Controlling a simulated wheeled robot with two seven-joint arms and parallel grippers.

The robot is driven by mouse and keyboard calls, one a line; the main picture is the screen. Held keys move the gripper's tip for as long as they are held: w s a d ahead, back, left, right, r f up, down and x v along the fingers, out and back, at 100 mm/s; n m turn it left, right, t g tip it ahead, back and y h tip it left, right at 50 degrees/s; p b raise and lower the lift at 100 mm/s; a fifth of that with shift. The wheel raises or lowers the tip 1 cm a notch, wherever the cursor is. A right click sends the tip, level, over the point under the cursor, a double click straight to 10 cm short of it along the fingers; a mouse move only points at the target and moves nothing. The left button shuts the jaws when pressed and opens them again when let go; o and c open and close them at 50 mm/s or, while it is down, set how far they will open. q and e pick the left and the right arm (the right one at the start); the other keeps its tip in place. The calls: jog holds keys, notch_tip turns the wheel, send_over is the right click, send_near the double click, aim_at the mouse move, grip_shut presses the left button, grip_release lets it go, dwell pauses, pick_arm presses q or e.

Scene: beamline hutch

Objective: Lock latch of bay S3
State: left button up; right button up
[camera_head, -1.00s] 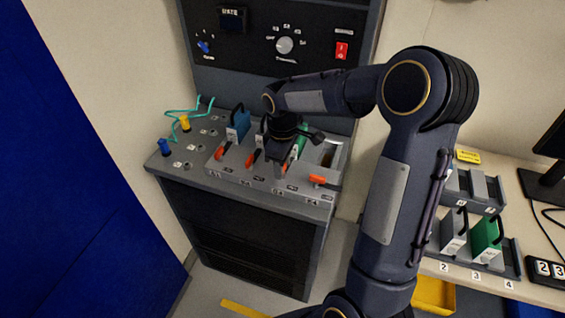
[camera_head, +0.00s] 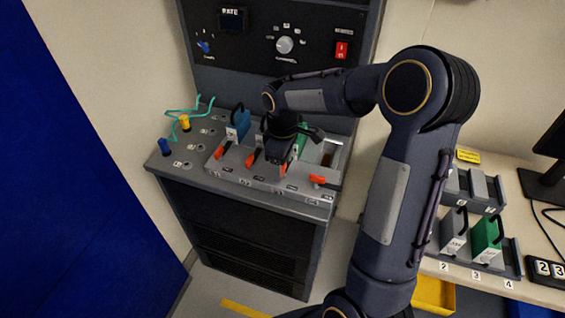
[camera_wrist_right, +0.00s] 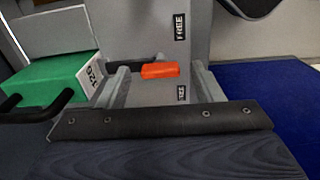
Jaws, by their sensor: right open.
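The bay rack (camera_head: 270,188) on the sloping console holds several bays with orange latches. My right gripper (camera_head: 280,158) is over its third bay from the left and hides most of that bay's latch. In the right wrist view my right gripper (camera_wrist_right: 160,88) is open, with one finger on each side of an orange latch handle (camera_wrist_right: 160,71). I see gaps beside the handle; contact cannot be told. A FREE label (camera_wrist_right: 180,27) is above the handle. A green module (camera_wrist_right: 50,83) with a white label is at the left. My left gripper is not in view.
A blue module (camera_head: 238,125) stands in the leftmost bay. The rightmost latch (camera_head: 318,180) is beside my gripper. Blue and yellow plugs with a green cable (camera_head: 183,113) are at the left. A side table (camera_head: 450,270) with more modules is at the right.

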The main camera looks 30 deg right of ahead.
aim_at(283, 168)
notch_tip(283, 168, up, 8)
jog(key=shift+f, duration=0.25)
dwell(0.5)
jog(key=shift+s+r, duration=0.2)
jog(key=shift+s, duration=0.1)
jog(key=s+a+m+t+y, duration=0.2)
jog(key=s+a+m, duration=0.2)
jog(key=s, duration=0.7)
jog(key=s+a+m+t+y, duration=0.1)
jog(key=s+a+m+t, duration=0.2)
jog(key=s, duration=0.8)
jog(key=m, duration=0.2)
jog(key=shift+a+f+m+t+y, duration=0.15)
jog(key=shift+a+m+t+y, duration=0.15)
jog(key=shift+a+m+y, duration=0.1)
